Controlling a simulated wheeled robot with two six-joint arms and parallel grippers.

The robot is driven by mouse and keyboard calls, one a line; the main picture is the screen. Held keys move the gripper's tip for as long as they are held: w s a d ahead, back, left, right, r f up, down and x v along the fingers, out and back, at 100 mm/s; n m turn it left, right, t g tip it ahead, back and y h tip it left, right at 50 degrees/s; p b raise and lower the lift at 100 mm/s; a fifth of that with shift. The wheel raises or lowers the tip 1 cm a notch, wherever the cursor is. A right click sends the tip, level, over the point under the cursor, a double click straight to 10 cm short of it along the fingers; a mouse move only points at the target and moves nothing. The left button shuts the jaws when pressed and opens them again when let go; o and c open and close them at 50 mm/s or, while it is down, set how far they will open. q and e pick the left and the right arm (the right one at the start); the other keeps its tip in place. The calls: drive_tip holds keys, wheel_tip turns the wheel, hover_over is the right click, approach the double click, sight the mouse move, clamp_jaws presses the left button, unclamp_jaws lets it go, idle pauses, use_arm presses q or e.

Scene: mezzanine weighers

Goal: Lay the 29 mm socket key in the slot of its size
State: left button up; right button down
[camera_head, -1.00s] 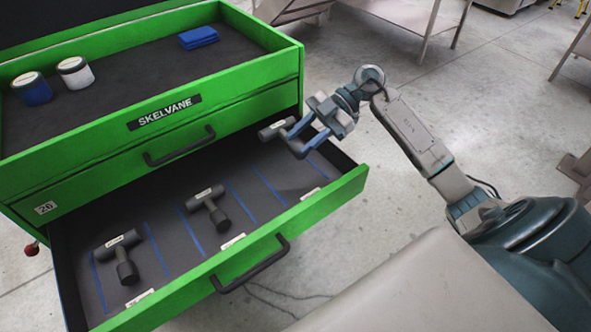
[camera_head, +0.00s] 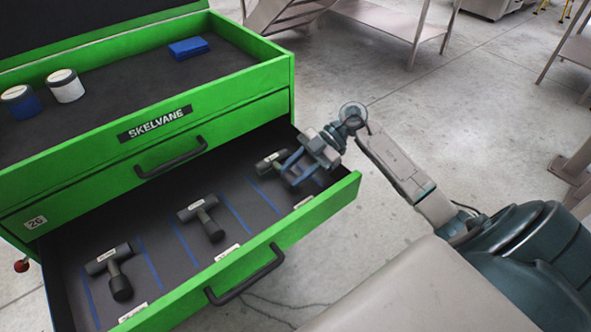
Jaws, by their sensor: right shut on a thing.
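My right gripper (camera_head: 292,172) is over the far right end of the open drawer, shut on a dark T-shaped socket key (camera_head: 268,161). One end of the key, with a pale label, sticks out left of the fingers; the rest is hidden behind the gripper. The label is too small to read. Whether the key touches the drawer floor I cannot tell. The green drawer (camera_head: 190,303) has slots marked by blue lines, with white size labels along the front. Two other T-shaped keys lie in it, one in the middle (camera_head: 203,216) and one at the left (camera_head: 114,268). My left gripper is out of view.
The drawer's front wall and black handle (camera_head: 246,277) stand nearest me. A slot between the middle key and the gripper looks empty.

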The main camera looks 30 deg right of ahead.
drive_tip(key=shift+f, duration=0.45)
drive_tip(key=c, duration=0.9)
unclamp_jaws()
drive_tip(key=shift+c, duration=0.2)
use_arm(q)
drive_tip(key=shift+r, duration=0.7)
use_arm(e)
drive_tip(key=shift+r, duration=0.2)
drive_tip(key=shift+d+r, duration=0.65)
drive_tip(key=shift+r, duration=0.05)
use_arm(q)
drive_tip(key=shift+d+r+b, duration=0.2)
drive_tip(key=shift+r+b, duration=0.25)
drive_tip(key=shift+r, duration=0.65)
use_arm(e)
drive_tip(key=v, duration=1)
drive_tip(key=shift+d+r, duration=0.2)
drive_tip(key=shift+d, duration=0.05)
